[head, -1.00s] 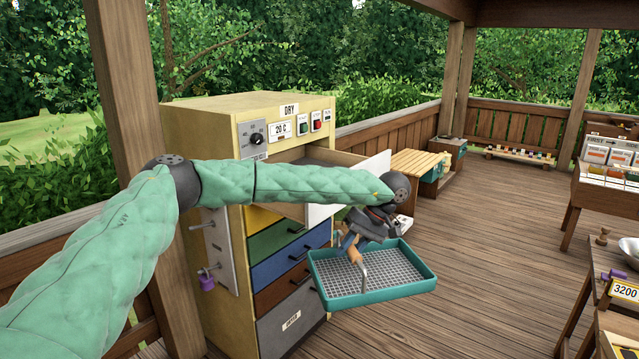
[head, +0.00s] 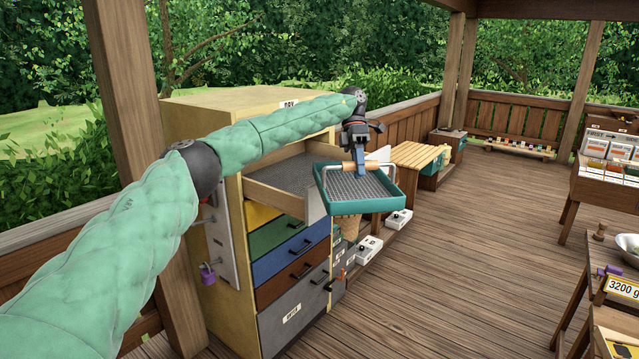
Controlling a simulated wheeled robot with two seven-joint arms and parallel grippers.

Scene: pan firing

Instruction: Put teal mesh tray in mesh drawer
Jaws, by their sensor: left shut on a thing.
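The teal mesh tray (head: 335,207) has a grey mesh floor and a wooden-gripped handle (head: 352,167) across it. My left gripper (head: 360,165) is shut on that handle from above and holds the tray in the air, tilted a little. The tray is in front and to the right of the open top drawer (head: 262,196) of the yellow cabinet, at about its height, and hides part of the drawer's front. The drawer shows a grey mesh floor and looks empty where visible. My right gripper is not in view.
The cabinet's yellow, green (head: 276,236), blue and brown drawers below are shut. A wooden post (head: 145,120) stands close at the cabinet's left. White boxes (head: 369,249) and a slatted bench (head: 420,155) stand behind the tray.

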